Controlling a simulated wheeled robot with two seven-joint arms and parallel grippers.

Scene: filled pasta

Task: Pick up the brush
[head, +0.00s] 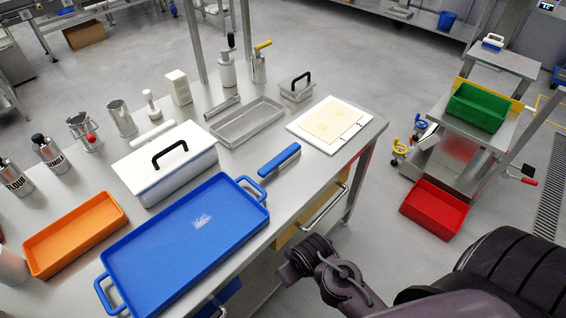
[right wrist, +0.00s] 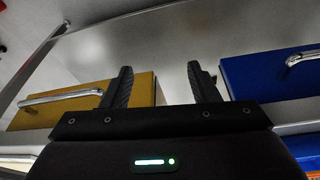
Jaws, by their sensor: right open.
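The brush (head: 279,160) appears to be the long blue piece lying flat near the table's front edge, between the blue tray and the white board. My right gripper (head: 286,268) is in front of the table and below its top, apart from the brush. In the right wrist view my right gripper (right wrist: 163,88) has its two black fingers spread with nothing between them. The brush does not show in that view. My left gripper is not in view.
The blue tray (head: 262,184) lies left of the brush, and the white board (head: 297,131) with a dough sheet lies to its right. A yellow drawer (right wrist: 140,88) and a blue drawer (right wrist: 262,77), both with bar handles, face my right gripper. A red crate (head: 434,208) stands on the right.

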